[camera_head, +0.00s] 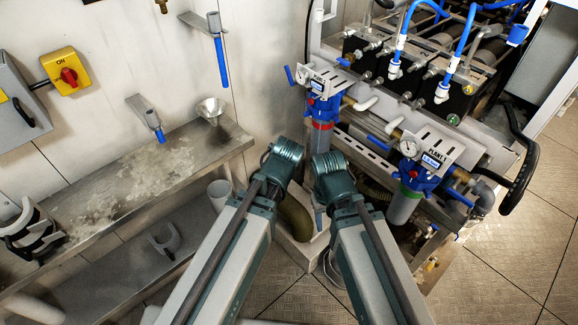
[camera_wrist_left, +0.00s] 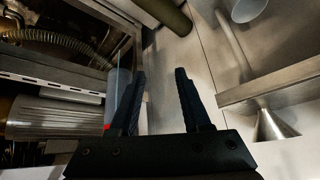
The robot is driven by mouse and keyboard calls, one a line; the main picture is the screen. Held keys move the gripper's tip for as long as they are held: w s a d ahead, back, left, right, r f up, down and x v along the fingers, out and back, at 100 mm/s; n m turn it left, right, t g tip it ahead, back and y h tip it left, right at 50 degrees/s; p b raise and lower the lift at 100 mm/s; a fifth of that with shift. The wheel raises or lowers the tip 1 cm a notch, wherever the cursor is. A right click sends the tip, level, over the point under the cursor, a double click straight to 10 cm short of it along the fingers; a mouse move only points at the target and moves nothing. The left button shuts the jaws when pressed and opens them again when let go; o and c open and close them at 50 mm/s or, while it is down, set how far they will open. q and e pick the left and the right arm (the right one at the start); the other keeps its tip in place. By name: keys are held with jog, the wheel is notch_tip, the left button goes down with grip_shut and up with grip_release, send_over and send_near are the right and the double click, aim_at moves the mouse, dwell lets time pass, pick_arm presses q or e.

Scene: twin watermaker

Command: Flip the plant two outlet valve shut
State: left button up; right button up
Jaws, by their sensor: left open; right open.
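The plant two unit (camera_head: 323,86) is a blue filter head with a gauge and label plate, above a bowl with a red band. One blue lever (camera_head: 289,75) sticks out at its left and another blue lever (camera_head: 343,62) sits at its upper right; I cannot tell which is the outlet valve. My left gripper (camera_wrist_left: 160,73) is open and empty in the left wrist view, with a bluish bowl (camera_wrist_left: 121,84) behind its left finger. In the head view both arms end below the plant two unit, and my right gripper is mostly hidden by its wrist.
The plant one unit (camera_head: 418,170) stands to the right with its own blue levers. A yellow switch box (camera_head: 66,71) hangs on that wall. Open floor lies at lower right.

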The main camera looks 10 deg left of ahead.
pick_arm(q)
jog(key=shift+s, duration=0.25)
jog(key=m+t+h+b, duration=0.1)
jog(key=t+h+b, duration=1.1)
jog(key=h, duration=0.1)
send_near(289, 70)
jog(key=p+x, duration=0.2)
jog(key=x, duration=0.3)
jog(key=p+x, duration=0.2)
jog(key=x, duration=0.4)
jog(key=shift+w+f, duration=0.1)
jog(key=shift+w, duration=0.4)
jog(key=shift+w+d+p, duration=0.3)
jog(key=shift+w, duration=0.15)
